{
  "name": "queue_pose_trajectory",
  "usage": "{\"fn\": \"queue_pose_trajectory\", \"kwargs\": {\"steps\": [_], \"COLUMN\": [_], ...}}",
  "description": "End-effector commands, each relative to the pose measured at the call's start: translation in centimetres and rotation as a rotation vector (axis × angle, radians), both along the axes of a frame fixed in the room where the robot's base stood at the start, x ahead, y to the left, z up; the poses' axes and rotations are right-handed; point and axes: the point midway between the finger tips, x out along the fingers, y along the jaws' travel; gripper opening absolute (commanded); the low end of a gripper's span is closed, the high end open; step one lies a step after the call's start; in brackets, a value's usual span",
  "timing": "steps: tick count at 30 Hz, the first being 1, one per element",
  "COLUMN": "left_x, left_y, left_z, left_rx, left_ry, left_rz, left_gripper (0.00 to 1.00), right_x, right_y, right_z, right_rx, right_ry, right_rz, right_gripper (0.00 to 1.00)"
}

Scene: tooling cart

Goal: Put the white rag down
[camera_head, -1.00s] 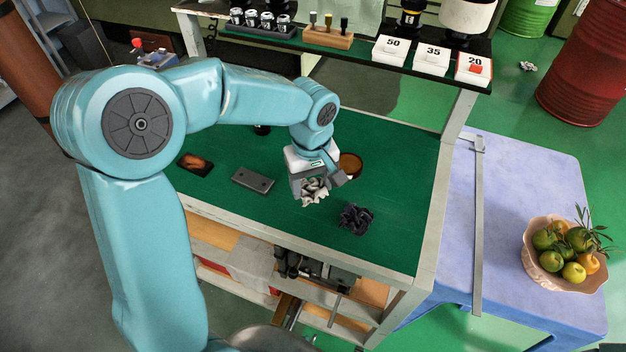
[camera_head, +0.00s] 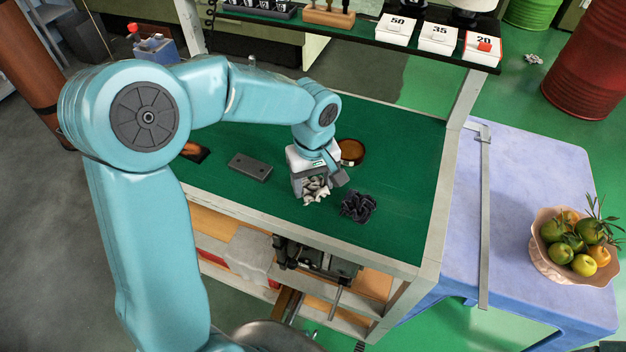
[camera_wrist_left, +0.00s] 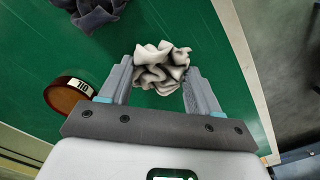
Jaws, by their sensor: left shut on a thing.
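The white rag (camera_head: 316,192) is a crumpled bundle between the fingers of my left gripper (camera_head: 318,184), over the green top of the cart (camera_head: 400,148). In the left wrist view the white rag (camera_wrist_left: 160,68) shows between the two fingertips of my left gripper (camera_wrist_left: 160,84), which is shut on it. I cannot tell whether the rag touches the cart top. My right gripper is not in view.
A dark crumpled rag (camera_head: 357,207) lies just right of the gripper. A round brown tin (camera_head: 352,152) stands behind it, and a grey block (camera_head: 251,166) lies to the left. The cart top's right part is clear. A fruit bowl (camera_head: 566,262) sits on the blue-covered table (camera_head: 530,180).

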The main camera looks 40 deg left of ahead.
Motion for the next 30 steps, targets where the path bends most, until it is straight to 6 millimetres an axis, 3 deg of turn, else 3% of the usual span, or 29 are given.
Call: {"fn": "queue_pose_trajectory", "kwargs": {"steps": [30], "left_x": [0.0], "left_y": [0.0], "left_z": [-1.2], "left_rx": [0.0], "left_ry": [0.0], "left_rz": [0.0], "left_gripper": [0.34], "right_x": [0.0], "right_y": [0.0], "right_z": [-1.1], "right_rx": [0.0], "right_ry": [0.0], "right_rz": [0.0], "right_gripper": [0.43]}}
